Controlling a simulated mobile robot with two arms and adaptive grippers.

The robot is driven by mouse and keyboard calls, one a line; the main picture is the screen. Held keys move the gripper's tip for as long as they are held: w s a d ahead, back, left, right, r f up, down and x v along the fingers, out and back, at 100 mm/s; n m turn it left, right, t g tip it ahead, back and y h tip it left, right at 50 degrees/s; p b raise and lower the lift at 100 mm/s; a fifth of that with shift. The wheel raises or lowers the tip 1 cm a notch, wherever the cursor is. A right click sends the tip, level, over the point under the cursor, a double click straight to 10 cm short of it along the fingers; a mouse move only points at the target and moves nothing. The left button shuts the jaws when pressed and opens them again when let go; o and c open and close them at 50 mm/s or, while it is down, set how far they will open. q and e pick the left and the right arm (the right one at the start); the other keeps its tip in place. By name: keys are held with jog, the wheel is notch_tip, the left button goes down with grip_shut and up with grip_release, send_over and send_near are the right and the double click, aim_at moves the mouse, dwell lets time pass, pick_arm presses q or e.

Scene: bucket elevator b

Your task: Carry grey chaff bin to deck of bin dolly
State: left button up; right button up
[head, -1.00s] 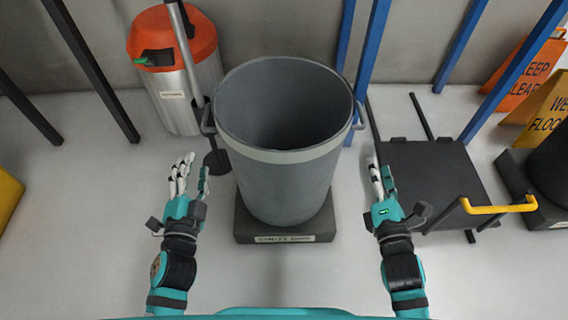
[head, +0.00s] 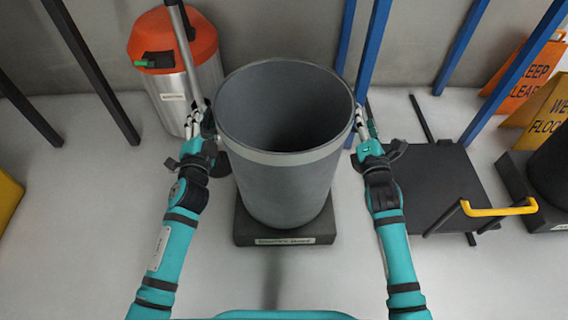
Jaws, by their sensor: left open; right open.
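The grey chaff bin (head: 285,185) stands upright and looks empty on a low dark labelled plinth (head: 284,232) in the middle of the head view. My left gripper (head: 200,118) is open at the bin's left side, by its rim, and covers the left handle. My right gripper (head: 363,122) is open at the bin's right side, by its rim, and covers the right handle. I cannot tell whether the fingers touch the handles. The bin dolly (head: 440,190), with a flat dark deck and a yellow handle, stands to the right, partly behind my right arm.
A steel bin with an orange lid (head: 172,45) and a slanted pole stand behind on the left. Blue posts (head: 370,50) rise behind the bin. Orange (head: 525,75) and yellow (head: 540,110) signs and a black bin (head: 552,165) stand at far right. The floor in front is clear.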

pick_arm(q)
jog(key=shift+w, duration=0.95)
pick_arm(e)
jog(key=shift+w, duration=0.9)
pick_arm(q)
grip_shut()
pick_arm(e)
grip_shut()
pick_arm(q)
jog(key=shift+r, duration=0.3)
pick_arm(e)
jog(key=shift+r, duration=0.25)
